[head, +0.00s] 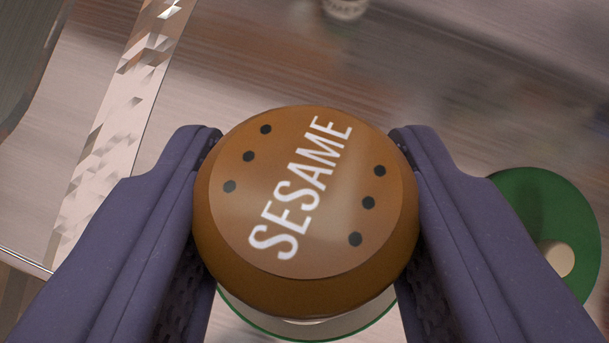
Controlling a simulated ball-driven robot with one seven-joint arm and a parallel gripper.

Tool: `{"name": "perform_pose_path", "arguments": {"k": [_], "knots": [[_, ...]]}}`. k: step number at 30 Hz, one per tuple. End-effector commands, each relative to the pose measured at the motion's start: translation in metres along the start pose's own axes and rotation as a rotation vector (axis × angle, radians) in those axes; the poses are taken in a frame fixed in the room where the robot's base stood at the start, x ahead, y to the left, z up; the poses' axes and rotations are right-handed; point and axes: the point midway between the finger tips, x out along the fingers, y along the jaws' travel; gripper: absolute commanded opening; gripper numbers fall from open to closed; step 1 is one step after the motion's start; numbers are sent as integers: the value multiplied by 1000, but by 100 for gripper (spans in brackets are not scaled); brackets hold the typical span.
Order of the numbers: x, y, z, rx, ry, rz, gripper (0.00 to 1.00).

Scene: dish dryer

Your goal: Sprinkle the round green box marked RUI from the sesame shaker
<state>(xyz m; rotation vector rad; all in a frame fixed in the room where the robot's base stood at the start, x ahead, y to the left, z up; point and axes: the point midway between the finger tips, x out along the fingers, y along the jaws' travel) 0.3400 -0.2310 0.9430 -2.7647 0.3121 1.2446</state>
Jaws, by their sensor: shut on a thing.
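My gripper (305,150) is shut on the sesame shaker (305,262), with one dark purple finger on each side. The shaker's brown round top faces the camera and bears the white word SESAME and several dark dots. Below the shaker, a pale round thing with a green rim (352,330) shows partly; the shaker hides most of it. It may be a round green box, but no RUI mark shows. A round green piece with a cream knob (520,195), which looks like a lid, lies to the right, partly behind the right finger.
A shiny, faceted metallic strip (125,110) runs down the left side, with a dark panel (22,65) at the upper left. A small pale container (345,8) is cut off at the top. The blurred, streaked surface (300,60) between them looks clear.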

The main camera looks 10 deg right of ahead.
Motion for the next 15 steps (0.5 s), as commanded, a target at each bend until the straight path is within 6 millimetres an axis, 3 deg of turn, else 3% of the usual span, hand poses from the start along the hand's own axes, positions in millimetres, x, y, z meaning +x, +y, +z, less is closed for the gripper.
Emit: {"name": "perform_pose_path", "arguments": {"k": [1, 6, 10, 15], "knots": [[17, 11, 0, 59, 28, 56, 18], [49, 60, -13, 330, 150, 341, 17], [56, 94, -14, 520, 242, 590, 17], [48, 117, -1, 706, 327, 897, 17]]}}
